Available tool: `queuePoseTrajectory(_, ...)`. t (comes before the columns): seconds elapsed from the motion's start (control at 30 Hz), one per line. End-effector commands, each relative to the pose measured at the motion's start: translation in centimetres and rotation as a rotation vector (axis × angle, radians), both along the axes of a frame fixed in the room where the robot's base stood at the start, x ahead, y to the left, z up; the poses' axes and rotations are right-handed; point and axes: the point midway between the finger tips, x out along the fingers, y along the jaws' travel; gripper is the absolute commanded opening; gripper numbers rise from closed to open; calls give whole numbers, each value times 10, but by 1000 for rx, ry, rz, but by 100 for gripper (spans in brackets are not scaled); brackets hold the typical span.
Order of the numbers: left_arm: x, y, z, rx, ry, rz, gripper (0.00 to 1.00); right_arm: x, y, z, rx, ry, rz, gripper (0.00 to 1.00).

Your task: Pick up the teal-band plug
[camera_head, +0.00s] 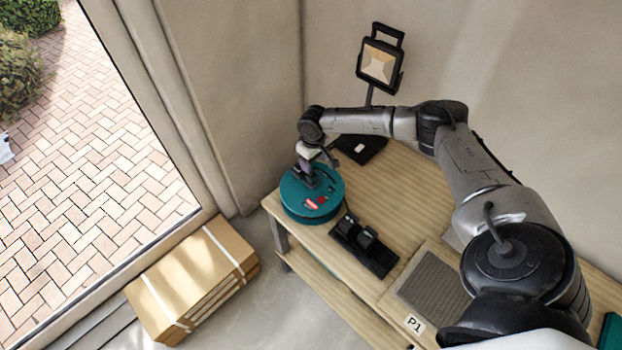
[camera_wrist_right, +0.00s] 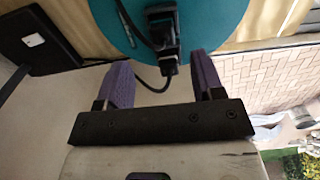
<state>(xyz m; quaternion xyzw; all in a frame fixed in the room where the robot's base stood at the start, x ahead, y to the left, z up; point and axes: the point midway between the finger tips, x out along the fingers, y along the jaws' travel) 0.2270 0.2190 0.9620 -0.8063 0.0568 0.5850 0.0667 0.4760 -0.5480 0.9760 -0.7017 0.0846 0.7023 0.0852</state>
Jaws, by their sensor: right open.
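A teal cable reel (camera_head: 322,208) stands on the near-left corner of the wooden table. My right gripper (camera_head: 308,178) points down at the reel's top. In the right wrist view, its two purple fingers (camera_wrist_right: 162,75) are apart, with a black plug (camera_wrist_right: 163,32) and its black cable between and beyond them, against the teal reel face (camera_wrist_right: 218,22). The fingers do not visibly press on the plug. I cannot make out a teal band on it. My left gripper is not in view.
A black holder (camera_head: 378,257) with dark blocks sits right of the reel. A grey ribbed panel (camera_head: 432,288) with a P1 label (camera_head: 414,323) lies further right. A work lamp (camera_head: 380,64) stands behind.

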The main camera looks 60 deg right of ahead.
Motion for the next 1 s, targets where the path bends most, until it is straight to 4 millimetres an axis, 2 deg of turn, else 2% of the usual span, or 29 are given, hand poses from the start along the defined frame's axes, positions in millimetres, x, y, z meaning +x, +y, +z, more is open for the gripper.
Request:
queuePoseTrajectory(0.1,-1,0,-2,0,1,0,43,0,0,-15,0,1,0,62)
queuePoseTrajectory(0.37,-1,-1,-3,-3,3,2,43,1,0,-28,0,-1,0,62)
queuePoseTrajectory(0.7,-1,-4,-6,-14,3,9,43,4,2,-69,-2,1,0,62)
queuePoseTrajectory(1.0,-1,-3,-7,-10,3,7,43,4,2,-77,0,0,2,62)
